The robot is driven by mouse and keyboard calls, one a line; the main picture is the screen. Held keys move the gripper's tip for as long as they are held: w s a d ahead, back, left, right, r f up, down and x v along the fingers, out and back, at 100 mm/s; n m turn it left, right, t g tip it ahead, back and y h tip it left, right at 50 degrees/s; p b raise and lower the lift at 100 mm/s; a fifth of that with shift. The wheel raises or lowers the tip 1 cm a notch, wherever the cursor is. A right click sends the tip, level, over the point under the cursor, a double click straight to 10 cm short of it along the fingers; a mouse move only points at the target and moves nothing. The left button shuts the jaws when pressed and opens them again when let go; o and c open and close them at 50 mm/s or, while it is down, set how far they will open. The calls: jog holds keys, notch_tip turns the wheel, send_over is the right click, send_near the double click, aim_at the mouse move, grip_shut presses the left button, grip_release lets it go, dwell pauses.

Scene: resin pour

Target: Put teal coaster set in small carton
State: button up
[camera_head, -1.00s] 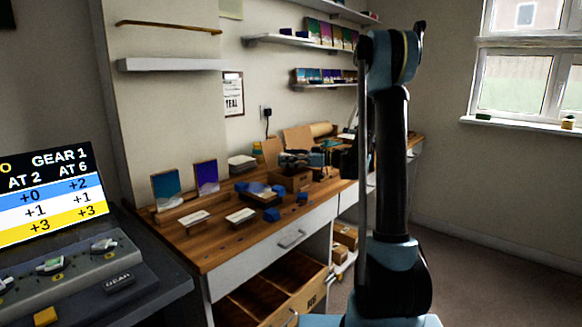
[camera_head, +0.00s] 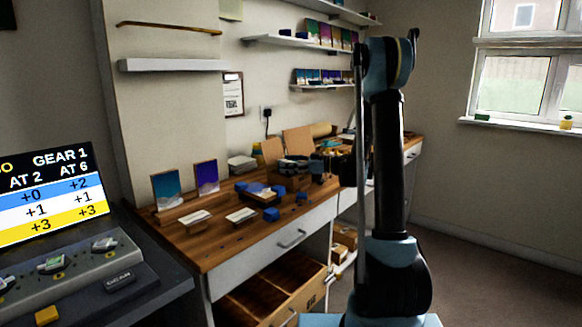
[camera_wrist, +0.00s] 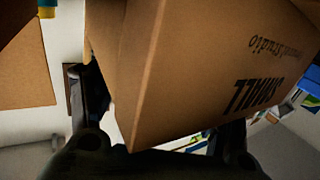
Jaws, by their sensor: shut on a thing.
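The small carton (camera_head: 291,183) stands open on the wooden bench in the head view, its flaps raised. In the wrist view its brown wall (camera_wrist: 215,65), with SMALL printed upside down in the picture, fills the middle, very close. My gripper (camera_head: 317,167) is at the carton's upper right in the head view. In the wrist view one finger of my gripper (camera_wrist: 160,118) shows on each side, spread apart, with the tips hidden behind the carton. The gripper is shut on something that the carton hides. I cannot make out the teal coaster set.
Blue blocks (camera_head: 271,214) and small pale stands (camera_head: 241,215) lie on the bench (camera_head: 215,250) left of the carton. Two picture panels (camera_head: 206,177) stand at the back left. A raised carton flap (camera_wrist: 25,72) is close at the wrist view's left.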

jog(key=shift+s+f, duration=0.25)
jog(key=shift+f, duration=0.05)
jog(key=o, duration=1.2)
jog(key=shift+o, duration=0.2)
jog(key=shift+r, duration=0.1)
